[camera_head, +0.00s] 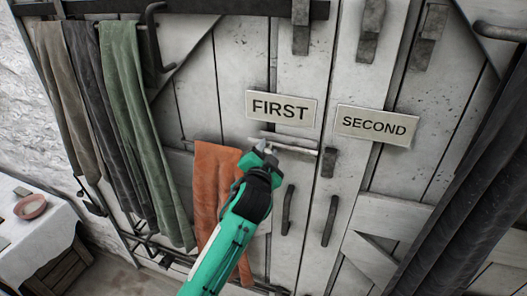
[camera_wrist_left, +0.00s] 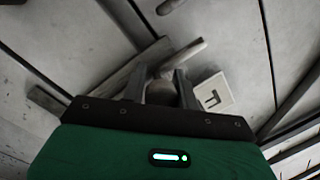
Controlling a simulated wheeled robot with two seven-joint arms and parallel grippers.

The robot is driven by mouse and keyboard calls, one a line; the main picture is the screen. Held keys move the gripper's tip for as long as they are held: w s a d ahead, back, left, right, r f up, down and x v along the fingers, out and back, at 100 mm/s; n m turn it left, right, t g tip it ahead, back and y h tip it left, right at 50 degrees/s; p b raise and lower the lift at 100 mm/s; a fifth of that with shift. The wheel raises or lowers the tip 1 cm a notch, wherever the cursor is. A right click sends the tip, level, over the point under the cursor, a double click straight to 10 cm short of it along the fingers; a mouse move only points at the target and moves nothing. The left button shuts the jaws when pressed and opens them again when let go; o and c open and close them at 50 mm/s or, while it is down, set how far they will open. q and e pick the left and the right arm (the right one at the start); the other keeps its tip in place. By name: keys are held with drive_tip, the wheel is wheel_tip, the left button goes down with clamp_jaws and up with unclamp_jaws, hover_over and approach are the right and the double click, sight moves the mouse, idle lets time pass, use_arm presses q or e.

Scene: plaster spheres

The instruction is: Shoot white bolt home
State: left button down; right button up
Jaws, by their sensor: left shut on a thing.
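The white bolt (camera_head: 292,148) is a pale bar lying across the left door just below the FIRST sign (camera_head: 281,107). Its right end lies close to the seam between the doors, beside a dark block (camera_head: 328,162) on the right door. I cannot tell whether it touches that block. My left gripper (camera_head: 265,147) is shut on the bolt near its left part. In the left wrist view, the fingers (camera_wrist_left: 167,88) close around a rounded knob, with the pale rod (camera_wrist_left: 183,54) beyond. The fingers hide part of the bolt. My right gripper is not in view.
The SECOND sign (camera_head: 374,125) is on the right door. Two dark handles (camera_head: 287,209) (camera_head: 331,220) hang below the bolt. An orange cloth (camera_head: 213,180) hangs behind my left arm. Dark hanging cloth (camera_head: 465,190) fills the right. A table with a pink bowl (camera_head: 31,207) stands left.

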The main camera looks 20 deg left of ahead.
sight(290, 150)
use_arm(q)
drive_tip(key=d, duration=0.5)
drive_tip(key=shift+s+d+r+b, duration=0.1)
drive_tip(key=shift+d+b, duration=0.25)
drive_tip(key=shift+b, duration=0.05)
drive_tip(key=shift+a, duration=0.15)
drive_tip(key=c, duration=1.3)
unclamp_jaws()
drive_tip(key=shift+o, duration=1)
drive_tip(key=shift+d, duration=0.35)
drive_tip(key=shift+a, duration=0.1)
